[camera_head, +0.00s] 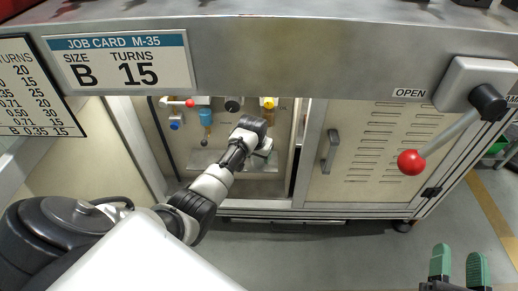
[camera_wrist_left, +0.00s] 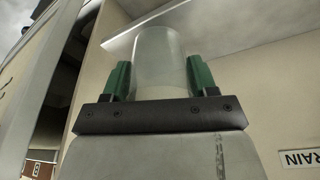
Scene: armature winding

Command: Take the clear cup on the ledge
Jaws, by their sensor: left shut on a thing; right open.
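The clear cup (camera_wrist_left: 158,55) is translucent and stands between the green fingertips of my left gripper (camera_wrist_left: 160,78) in the left wrist view. The fingers touch it on both sides, and the gripper is shut on it. A pale ledge edge (camera_wrist_left: 152,17) shows behind the cup; I cannot tell whether the cup still touches it. In the head view my left arm reaches into the open cabinet bay, and its hand hides the cup. My right gripper (camera_head: 458,266) is open and empty at the lower right, over the floor.
In the bay are a red-knobbed valve (camera_head: 188,103), a blue fitting (camera_head: 206,117) and a yellow knob (camera_head: 268,102). A vented door (camera_head: 385,150) with a handle (camera_head: 331,150) is right of it. A red-ball lever (camera_head: 411,162) juts out at the right.

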